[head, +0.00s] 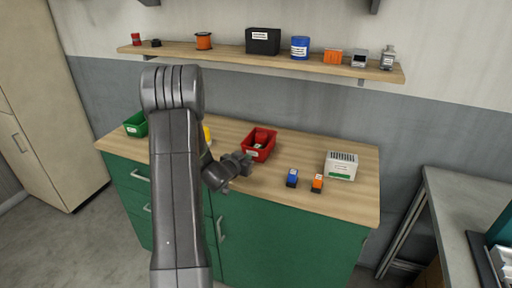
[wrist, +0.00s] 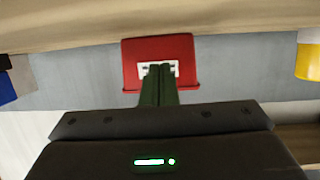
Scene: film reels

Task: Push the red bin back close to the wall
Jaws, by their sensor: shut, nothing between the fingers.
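The red bin (head: 257,154) sits on the wooden worktop in the head view, open at the top, with a small red and pale item inside. A strip of worktop lies between it and the wall. In the wrist view the bin (wrist: 137,60) is straight ahead, with a white label on its front. My gripper (head: 245,162) is shut and empty at the bin's front left side. In the wrist view its fingers (wrist: 160,70) overlap the label; I cannot tell whether they touch it.
A yellow container (head: 207,135) stands left of the bin, partly behind my arm. A green bin (head: 136,125) is farther left. A shelf (head: 225,54) hangs above.

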